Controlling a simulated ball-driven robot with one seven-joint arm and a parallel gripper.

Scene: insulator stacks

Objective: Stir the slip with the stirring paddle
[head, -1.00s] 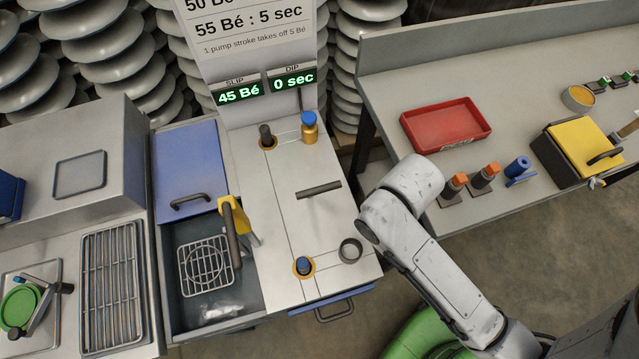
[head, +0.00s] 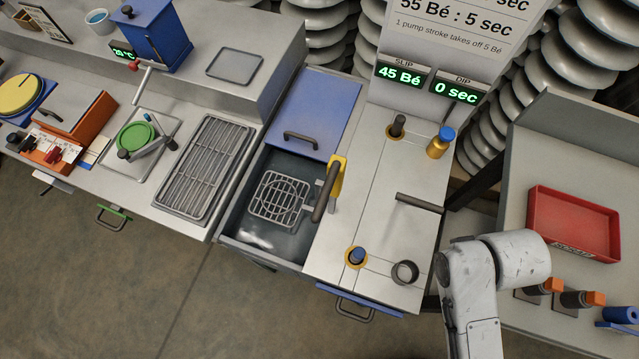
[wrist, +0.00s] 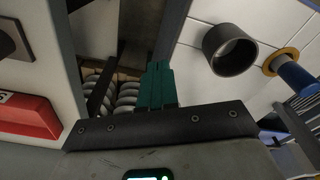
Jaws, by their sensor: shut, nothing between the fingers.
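My gripper shows in the wrist view (wrist: 157,85), with teal fingers together and nothing between them. In the head view my arm hides it. Two upright handles stand in orange collars on the white counter: a dark one (head: 398,125) at the back and a blue-topped one (head: 357,256) at the front. I cannot tell which, if either, is the stirring paddle. The blue-topped handle also shows at the right of the wrist view (wrist: 295,72), apart from my fingers. The slip itself cannot be made out; the slip display (head: 398,75) reads 45 Bé.
A dark ring (head: 405,272) and a bar handle (head: 420,203) are on the counter. An open grey basin (head: 262,240) holds a wire rack, beside a blue lid (head: 315,110). A red tray (head: 573,222) lies on the right bench.

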